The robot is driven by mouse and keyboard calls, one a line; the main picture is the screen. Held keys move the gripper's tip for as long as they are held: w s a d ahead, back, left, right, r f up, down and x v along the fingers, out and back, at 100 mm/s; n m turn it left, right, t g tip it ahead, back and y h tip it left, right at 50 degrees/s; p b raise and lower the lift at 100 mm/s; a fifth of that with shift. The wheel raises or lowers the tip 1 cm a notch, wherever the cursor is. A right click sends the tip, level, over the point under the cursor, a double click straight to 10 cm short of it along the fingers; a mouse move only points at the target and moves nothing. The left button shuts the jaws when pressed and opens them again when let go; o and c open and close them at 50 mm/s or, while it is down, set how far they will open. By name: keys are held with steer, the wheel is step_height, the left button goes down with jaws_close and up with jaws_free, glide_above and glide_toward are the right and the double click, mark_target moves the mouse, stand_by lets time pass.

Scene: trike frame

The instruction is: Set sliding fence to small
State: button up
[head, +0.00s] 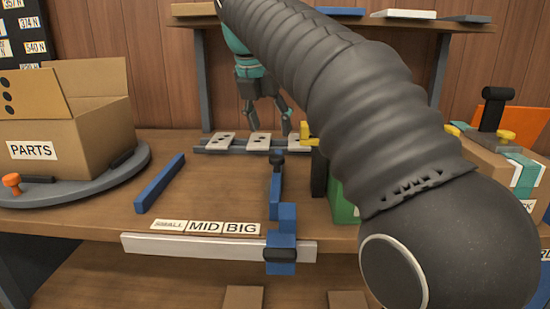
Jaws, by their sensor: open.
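The sliding fence (280,240) is a blue block on a pale rail (190,244) along the table's front edge. It sits near the rail's right end, just right of the BIG label (241,229). A blue bar runs back from it, with a dark knob near its far end, and a dark grip shows on its front. The MID label (205,227) and the SMALL label (169,225) lie to the left. My gripper (267,115) is open and empty at the back of the table, apart from the fence. My arm hides part of the right side.
White dotted plates (259,141) sit on a rack behind the fence. A PARTS box (70,138) stands on a round tray at left. A green box (341,205) and a cardboard box (502,160) stand right.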

mark_target(276, 157)
steer(key=b+x, duration=0.2)
steer(key=x, duration=0.6)
steer(key=shift+w+f, duration=0.1)
steer(key=shift+f, duration=0.15)
jaws_close()
